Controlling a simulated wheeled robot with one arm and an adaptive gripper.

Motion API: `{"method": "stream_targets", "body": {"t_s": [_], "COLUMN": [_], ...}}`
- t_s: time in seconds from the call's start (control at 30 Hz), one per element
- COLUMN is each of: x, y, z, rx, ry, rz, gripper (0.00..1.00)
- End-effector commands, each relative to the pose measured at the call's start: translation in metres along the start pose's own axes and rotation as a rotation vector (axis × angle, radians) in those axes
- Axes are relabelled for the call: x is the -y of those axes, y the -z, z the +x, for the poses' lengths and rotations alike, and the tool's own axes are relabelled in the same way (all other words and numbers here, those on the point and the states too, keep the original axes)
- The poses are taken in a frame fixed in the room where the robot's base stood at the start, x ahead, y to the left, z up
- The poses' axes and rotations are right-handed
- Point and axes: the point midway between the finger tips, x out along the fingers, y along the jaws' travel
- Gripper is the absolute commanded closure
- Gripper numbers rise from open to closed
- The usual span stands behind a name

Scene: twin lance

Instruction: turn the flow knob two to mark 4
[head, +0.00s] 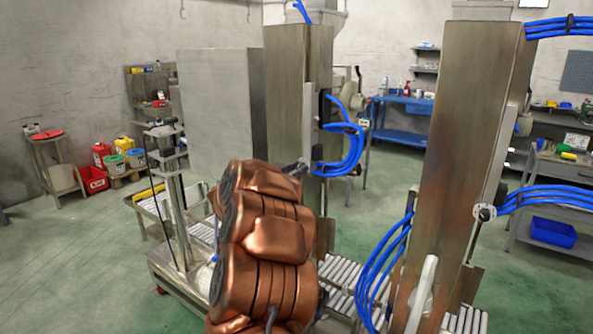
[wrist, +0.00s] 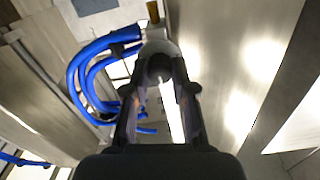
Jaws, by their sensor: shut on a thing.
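A pale round collar (wrist: 158,46) shows behind the knob. In the head view my gripper (head: 294,168) reaches to the side of the left metal column (head: 290,100), beside blue hoses, and the held knob is mostly hidden there. A similar round knob (head: 484,212) sits on the right metal column (head: 462,130). I cannot read any marks, and I cannot tell from a label which knob is number two.
Blue hoses (head: 350,140) loop close to my gripper and also show in the wrist view (wrist: 82,75). A roller conveyor (head: 345,275) runs below the columns. A metal stand (head: 178,215) is left of my copper arm. Open green floor lies at the far left.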

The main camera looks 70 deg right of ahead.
Motion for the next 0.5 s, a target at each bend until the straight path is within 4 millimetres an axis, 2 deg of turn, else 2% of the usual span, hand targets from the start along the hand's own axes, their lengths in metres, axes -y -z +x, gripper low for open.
{"method": "stream_targets", "body": {"t_s": [0.27, 0.5], "x": [0.0005, 0.0002], "y": [-0.0004, -0.0031], "z": [-0.0003, -0.0007], "rx": [0.0, 0.002], "ry": [0.001, 0.001], "rz": [0.008, 0.088], "gripper": [1.0, 1.0]}}
